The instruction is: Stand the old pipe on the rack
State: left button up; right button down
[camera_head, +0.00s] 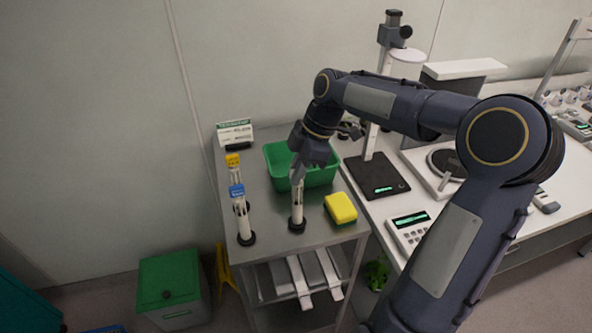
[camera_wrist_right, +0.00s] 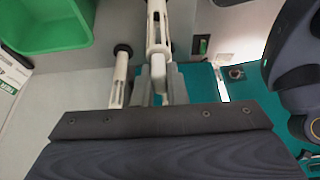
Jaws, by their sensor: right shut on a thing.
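My right gripper (camera_head: 299,170) is shut on a white pipe (camera_head: 297,206) with dark slots and a black foot. The pipe is upright over the front of the steel rack top (camera_head: 270,234); I cannot tell whether its foot touches. In the right wrist view the gripper (camera_wrist_right: 158,88) has its grey fingers around the white pipe (camera_wrist_right: 156,28). My left gripper is not in view.
A green bin (camera_head: 274,173) is behind the held pipe, and a yellow sponge (camera_head: 341,207) lies to its right. A small sign (camera_head: 235,133) stands at the back left. White bars (camera_head: 299,282) lie on the lower shelf. A bench with a keypad device (camera_head: 409,226) adjoins on the right.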

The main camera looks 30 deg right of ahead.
jog(key=shift+f, duration=0.2)
jog(key=c, duration=1.5)
grip_release()
jog(key=shift+o, duration=0.2)
jog(key=shift+r, duration=0.25)
jog(key=v, duration=1.2)
jog(key=s+a+f+m+t, duration=0.2)
jog(key=s+a+f+m, duration=0.3)
jog(key=s+m, duration=0.3)
jog(key=s+a+f+m+t, duration=0.2)
jog(key=s+a+f+m, duration=0.4)
jog(key=s, duration=0.7)
jog(key=f+m, duration=0.2)
jog(key=m, duration=0.1)
jog(key=shift+a+t, duration=0.3)
